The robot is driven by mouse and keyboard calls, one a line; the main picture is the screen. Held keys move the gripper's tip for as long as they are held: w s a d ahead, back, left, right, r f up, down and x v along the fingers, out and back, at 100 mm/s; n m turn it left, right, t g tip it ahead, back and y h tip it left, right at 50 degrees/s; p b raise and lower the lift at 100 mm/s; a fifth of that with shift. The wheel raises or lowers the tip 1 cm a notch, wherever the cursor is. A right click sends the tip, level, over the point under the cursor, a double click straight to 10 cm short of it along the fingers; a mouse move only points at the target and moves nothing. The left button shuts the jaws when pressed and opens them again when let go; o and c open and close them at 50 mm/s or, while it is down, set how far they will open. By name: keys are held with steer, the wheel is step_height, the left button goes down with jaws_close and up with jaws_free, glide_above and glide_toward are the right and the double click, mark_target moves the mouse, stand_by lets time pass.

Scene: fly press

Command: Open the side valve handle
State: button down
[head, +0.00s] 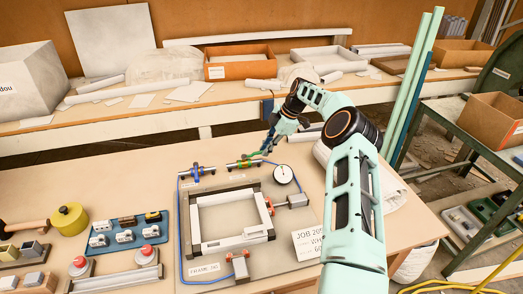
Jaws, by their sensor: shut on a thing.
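My gripper (264,151) reaches down from the right, just above and behind the right end of this valve. It is shut on what looks like the valve's green handle, which it mostly hides; the handle's exact angle cannot be told.
A pale rectangular frame (195,217) with red clamps lies on the board. A blue hose (181,240) runs along its left side. A job card (308,242) stands at the right. Blue tray (125,233) and yellow pot (69,219) are at left.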

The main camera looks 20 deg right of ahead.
stand_by(0.4)
steer(key=c, duration=2)
jaws_free()
steer(key=shift+o, duration=0.2)
steer(key=v, duration=1.2)
